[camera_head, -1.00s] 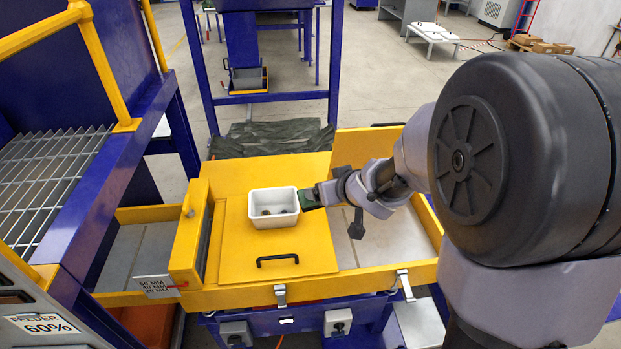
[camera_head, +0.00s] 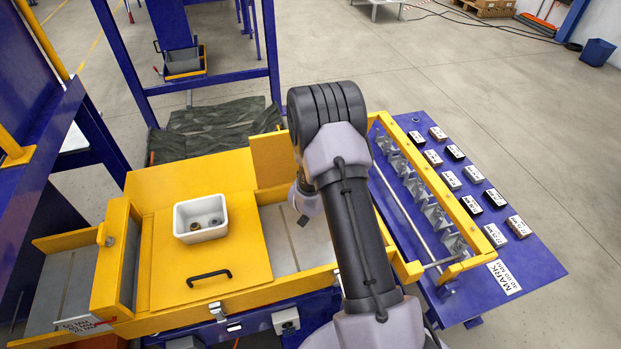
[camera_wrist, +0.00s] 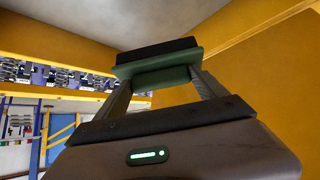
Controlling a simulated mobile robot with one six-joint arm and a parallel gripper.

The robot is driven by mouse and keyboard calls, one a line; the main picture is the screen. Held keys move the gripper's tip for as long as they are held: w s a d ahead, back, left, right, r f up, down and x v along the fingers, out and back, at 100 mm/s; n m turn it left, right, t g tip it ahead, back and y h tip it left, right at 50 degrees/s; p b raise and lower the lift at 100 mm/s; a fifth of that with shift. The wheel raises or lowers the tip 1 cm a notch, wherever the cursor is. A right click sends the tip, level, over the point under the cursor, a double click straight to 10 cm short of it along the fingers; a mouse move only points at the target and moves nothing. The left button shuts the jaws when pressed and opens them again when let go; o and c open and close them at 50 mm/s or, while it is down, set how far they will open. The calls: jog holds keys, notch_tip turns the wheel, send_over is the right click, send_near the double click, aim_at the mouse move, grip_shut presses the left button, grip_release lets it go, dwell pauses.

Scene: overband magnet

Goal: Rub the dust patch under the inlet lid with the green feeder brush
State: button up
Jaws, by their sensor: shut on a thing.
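The green feeder brush (camera_wrist: 157,66), with a dark strip along its far edge, is held across the fingertips of my gripper (camera_wrist: 158,78) in the wrist view. My gripper is shut on it, with yellow walls close by. In the head view my arm hides the brush and the fingers; the wrist end is over the pale trough, right of the lid. The yellow inlet lid (camera_head: 175,268) with a black handle lies flat and closed. No dust patch is visible.
A yellow upright panel (camera_head: 268,160) rises behind the trough (camera_head: 278,242). A yellow frame with metal pieces (camera_head: 437,215) and a blue shelf with labelled blocks (camera_head: 535,262) are at the right. Blue posts and a dark mat (camera_head: 215,125) are behind.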

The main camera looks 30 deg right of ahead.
jog(key=shift+d+f, duration=0.2)
jog(key=shift+f, duration=0.05)
jog(key=shift+s+a+f+b, duration=0.1)
jog(key=shift+f+b, duration=1.1)
jog(key=shift+f, duration=0.4)
jog(key=shift+s+a+f+b, duration=0.1)
jog(key=shift+f+b, duration=1.05)
jog(key=shift+f, duration=0.45)
jog(key=shift+f+b, duration=0.9)
jog(key=shift+f, duration=0.1)
jog(key=s+a, duration=0.2)
jog(key=a, duration=0.1)
jog(key=s+a+b, duration=0.1)
jog(key=s+a, duration=0.2)
jog(key=s+a+b, duration=0.1)
jog(key=s+a, duration=0.1)
jog(key=a, duration=0.1)
jog(key=s+a+b, duration=0.1)
jog(key=s+a, duration=0.2)
jog(key=shift+f+b, duration=0.1)
jog(key=shift+b, duration=0.25)
